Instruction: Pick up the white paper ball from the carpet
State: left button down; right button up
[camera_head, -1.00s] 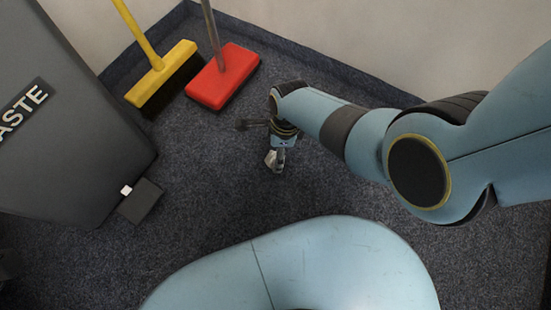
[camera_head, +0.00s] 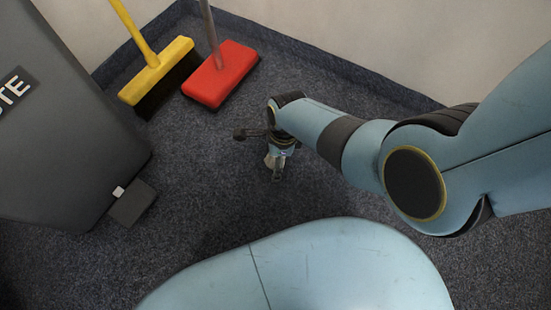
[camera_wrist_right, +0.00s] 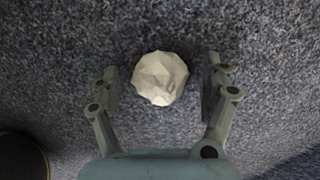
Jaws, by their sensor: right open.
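The white paper ball (camera_wrist_right: 160,78) lies on the dark grey carpet, crumpled and faceted, in the right wrist view. It sits between the two fingers of my right gripper (camera_wrist_right: 161,88), which is open. A gap of carpet shows on each side of the ball, so the fingers do not appear to touch it. In the head view my right gripper (camera_head: 276,170) points down close to the carpet. A small pale patch beside its fingers looks like the ball, mostly hidden by the gripper. My left gripper is not in view.
A dark grey waste bin (camera_head: 65,130) with a pedal (camera_head: 132,202) stands at the left. A yellow broom (camera_head: 157,75) and a red broom head (camera_head: 221,75) rest near the wall corner. The carpet (camera_head: 200,165) between bin and gripper is clear.

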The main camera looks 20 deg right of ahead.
jog(key=shift+c, duration=0.3)
jog(key=c, duration=0.8)
